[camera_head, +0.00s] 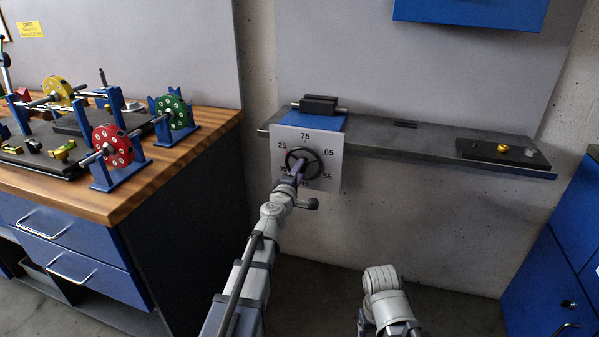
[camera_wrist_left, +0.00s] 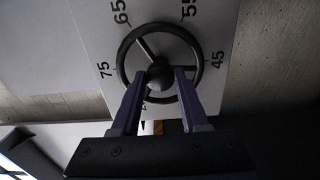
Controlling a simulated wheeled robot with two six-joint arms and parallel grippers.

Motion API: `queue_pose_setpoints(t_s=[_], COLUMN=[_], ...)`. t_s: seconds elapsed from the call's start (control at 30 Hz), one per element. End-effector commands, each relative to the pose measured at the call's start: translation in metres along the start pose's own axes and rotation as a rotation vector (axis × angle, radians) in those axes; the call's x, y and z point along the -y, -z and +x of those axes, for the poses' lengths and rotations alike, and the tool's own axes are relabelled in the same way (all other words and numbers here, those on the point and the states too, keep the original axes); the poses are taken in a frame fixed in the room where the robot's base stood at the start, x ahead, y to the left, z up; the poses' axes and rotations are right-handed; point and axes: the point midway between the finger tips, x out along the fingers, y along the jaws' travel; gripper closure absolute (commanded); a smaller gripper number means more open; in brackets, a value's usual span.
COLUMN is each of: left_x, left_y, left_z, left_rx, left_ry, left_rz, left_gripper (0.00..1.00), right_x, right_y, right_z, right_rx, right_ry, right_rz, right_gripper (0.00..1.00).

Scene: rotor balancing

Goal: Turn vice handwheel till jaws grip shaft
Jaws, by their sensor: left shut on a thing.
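The vice handwheel (camera_head: 314,156) is a dark spoked ring on a white dial plate (camera_head: 333,172) with printed numbers. In the left wrist view the handwheel (camera_wrist_left: 193,43) fills the middle, with its round hub between my fingers. My left gripper (camera_head: 299,169) is shut on the handwheel at the hub; it also shows in the left wrist view (camera_wrist_left: 167,80). The dark vice jaws (camera_head: 318,104) sit above the dial on a blue base (camera_head: 322,123). A thin shaft end (camera_head: 342,110) shows beside the jaws; whether they touch it, I cannot tell. My right gripper is not visible.
The dial hangs at the front of a narrow grey wall shelf (camera_head: 425,144). A dark tray (camera_head: 500,153) with small brass and silver parts lies at its right. A wooden bench (camera_head: 185,158) at left holds red, green and yellow rotors on blue stands.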

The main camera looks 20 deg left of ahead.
Motion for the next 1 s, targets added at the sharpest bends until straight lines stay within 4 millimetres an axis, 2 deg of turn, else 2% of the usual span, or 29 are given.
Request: queue_pose_setpoints(t_s=[0.17, 0.2, 0.47, 0.77, 1.0], left_x=[0.000, 0.000, 0.000, 0.000, 0.000], left_y=[-0.001, -0.001, -0.001, 0.000, 0.000], left_z=[-0.001, -0.001, 0.000, -0.002, -0.025], left_rx=[0.002, 0.003, 0.002, 0.001, 0.000], left_ry=[0.000, 0.000, 0.000, 0.000, 0.000], left_rz=[0.003, 0.003, 0.001, 0.000, 0.000], left_gripper=[1.00, 0.55, 0.26, 0.26, 0.26], right_x=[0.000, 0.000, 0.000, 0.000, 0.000], right_y=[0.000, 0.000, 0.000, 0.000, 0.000], right_z=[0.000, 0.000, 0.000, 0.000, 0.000], right_rx=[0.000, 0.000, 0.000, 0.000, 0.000], right_ry=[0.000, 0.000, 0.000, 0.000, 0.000], right_rz=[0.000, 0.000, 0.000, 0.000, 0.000], right_gripper=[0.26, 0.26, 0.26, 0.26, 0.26])
